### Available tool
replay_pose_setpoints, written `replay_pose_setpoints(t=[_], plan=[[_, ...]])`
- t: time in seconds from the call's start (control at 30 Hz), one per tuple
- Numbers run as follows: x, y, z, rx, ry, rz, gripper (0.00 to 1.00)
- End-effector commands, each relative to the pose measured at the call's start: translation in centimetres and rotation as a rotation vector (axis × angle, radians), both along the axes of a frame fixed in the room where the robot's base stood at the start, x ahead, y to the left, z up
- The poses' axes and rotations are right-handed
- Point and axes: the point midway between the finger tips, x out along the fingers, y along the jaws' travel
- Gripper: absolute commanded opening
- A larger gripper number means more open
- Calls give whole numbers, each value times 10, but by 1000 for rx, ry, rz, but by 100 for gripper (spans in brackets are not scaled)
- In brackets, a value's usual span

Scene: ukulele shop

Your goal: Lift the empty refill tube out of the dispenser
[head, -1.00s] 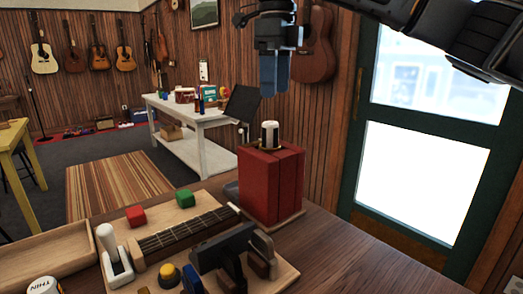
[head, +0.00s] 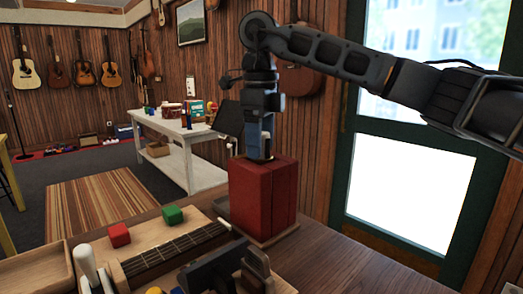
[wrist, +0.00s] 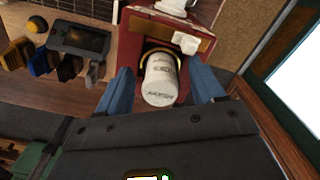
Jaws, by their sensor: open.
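The dispenser (head: 262,195) is a red block on a wooden base on the bench. In the wrist view its red body (wrist: 191,22) has a round opening with a brass-coloured ring. A pale tube (wrist: 161,82) with dark lettering stands up out of this opening. My gripper (head: 259,152) is over the dispenser's top, pointing down, and mostly hides the tube in the head view. In the wrist view its blue fingers are apart, one on each side of the tube, with gaps to it. The gripper is open and holds nothing.
The bench right of the dispenser is clear. A green-framed door (head: 388,190) is at the right.

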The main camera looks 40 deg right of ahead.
Motion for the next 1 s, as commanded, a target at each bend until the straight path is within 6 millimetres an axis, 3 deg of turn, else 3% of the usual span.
replay_pose_setpoints(t=[0.27, 0.87, 1.0], plan=[[0, 0, -3, -1, 0, 0, 67], [0, 0, -2, -1, 0, 1, 9], [0, 0, -2, -1, 0, 1, 8]])
